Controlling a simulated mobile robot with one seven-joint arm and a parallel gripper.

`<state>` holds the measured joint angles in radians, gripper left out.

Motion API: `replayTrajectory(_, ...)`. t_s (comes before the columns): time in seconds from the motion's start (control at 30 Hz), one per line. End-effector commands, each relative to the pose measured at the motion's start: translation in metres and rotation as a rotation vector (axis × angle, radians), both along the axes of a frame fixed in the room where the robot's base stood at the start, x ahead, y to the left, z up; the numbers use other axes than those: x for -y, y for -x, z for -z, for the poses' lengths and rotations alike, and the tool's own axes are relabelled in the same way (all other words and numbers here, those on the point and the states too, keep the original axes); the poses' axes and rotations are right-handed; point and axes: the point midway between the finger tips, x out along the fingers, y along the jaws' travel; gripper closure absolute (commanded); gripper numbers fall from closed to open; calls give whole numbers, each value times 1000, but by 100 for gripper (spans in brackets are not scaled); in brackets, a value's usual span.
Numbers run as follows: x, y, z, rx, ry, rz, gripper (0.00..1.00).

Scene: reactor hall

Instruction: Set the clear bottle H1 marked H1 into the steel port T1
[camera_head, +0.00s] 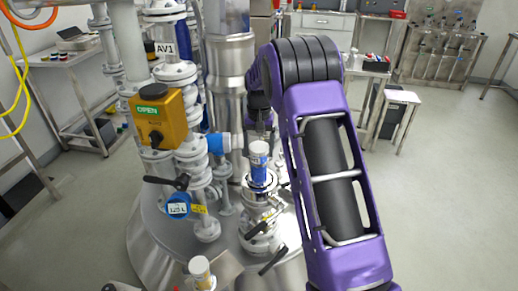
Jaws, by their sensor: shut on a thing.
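My gripper (263,133) is at the lower end of my purple arm, partly hidden behind the arm and small in view. It is shut on a small bottle (258,156), with a pale upper part and a blue lower part, that shows just under the dark hand. The bottle looks upright; no H1 mark is readable. Directly below it is a round steel port (260,182) on top of the vessel. I cannot tell whether the bottle is in the port or just above it. No T1 mark is readable.
A yellow valve box (157,115) and pipes stand left of my gripper. A blue-and-white piece (222,143) juts sideways there. Valve handles (273,260) and another pale-topped cylinder (200,270) stand in front. Bottles (440,45) hang on a far rack.

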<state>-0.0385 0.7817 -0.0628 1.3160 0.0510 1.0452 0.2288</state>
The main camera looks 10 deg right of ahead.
Motion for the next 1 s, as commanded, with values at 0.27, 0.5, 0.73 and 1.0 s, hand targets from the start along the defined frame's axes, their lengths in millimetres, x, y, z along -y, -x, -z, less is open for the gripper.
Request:
replayTrajectory(0.27, 0, 0, 2, 2, 1, 0, 100)
replayTrajectory(0.5, 0, -1, 5, 2, 1, 0, 100)
replayTrajectory(0.73, 0, -1, 9, 2, 0, 0, 100)
replayTrajectory(1.0, 0, -1, 10, 2, 0, 0, 100)
